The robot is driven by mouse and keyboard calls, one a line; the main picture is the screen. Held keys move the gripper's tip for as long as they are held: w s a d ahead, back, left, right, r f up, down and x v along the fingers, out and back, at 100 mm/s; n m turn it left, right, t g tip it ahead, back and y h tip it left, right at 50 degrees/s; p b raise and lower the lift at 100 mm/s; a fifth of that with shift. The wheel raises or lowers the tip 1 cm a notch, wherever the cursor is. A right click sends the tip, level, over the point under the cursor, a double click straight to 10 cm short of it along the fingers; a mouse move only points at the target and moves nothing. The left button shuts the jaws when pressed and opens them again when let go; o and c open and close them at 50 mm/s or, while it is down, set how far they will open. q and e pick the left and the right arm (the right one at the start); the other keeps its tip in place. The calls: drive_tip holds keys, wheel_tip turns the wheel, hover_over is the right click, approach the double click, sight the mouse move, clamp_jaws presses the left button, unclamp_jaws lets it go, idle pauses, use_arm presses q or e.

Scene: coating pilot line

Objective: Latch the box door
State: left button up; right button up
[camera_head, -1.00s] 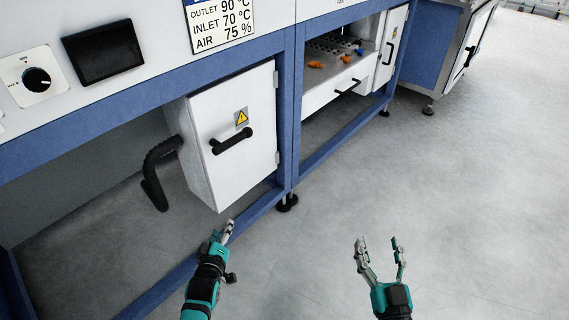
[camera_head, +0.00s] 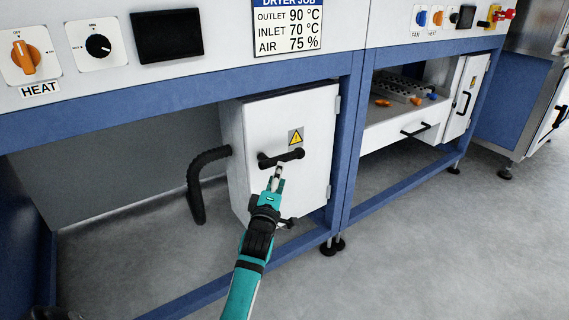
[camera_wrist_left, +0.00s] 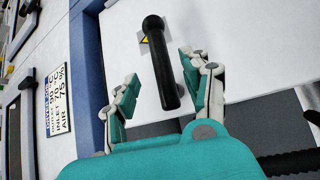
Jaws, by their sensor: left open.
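The white box (camera_head: 312,185) hangs under the blue-framed bench, with a yellow warning sign on its door. The door looks flush with the box, though I cannot tell whether a small gap is left. Its black handle (camera_head: 281,158) lies roughly level across the door; hinges show on the right edge. My left gripper (camera_head: 277,176) is just in front of the handle in the head view. In the left wrist view my left gripper (camera_wrist_left: 160,85) is open, with the black handle (camera_wrist_left: 160,65) between its fingers, and no clear contact. My right gripper is out of view.
A black bent hose (camera_head: 196,185) comes out of the box's left side. A blue post (camera_head: 350,140) stands right of the box. A drawer (camera_head: 405,128) and another white door with an upright handle (camera_head: 463,103) are further right. The floor in front is clear.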

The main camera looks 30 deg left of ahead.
sight(284, 158)
use_arm(q)
drive_tip(key=b+x, duration=0.1)
drive_tip(key=x, duration=0.5)
drive_tip(key=shift+w+a+f+b, duration=0.1)
drive_tip(key=shift+w+b, duration=0.15)
drive_tip(key=shift+b, duration=0.15)
drive_tip(key=shift+x, duration=0.8)
clamp_jaws()
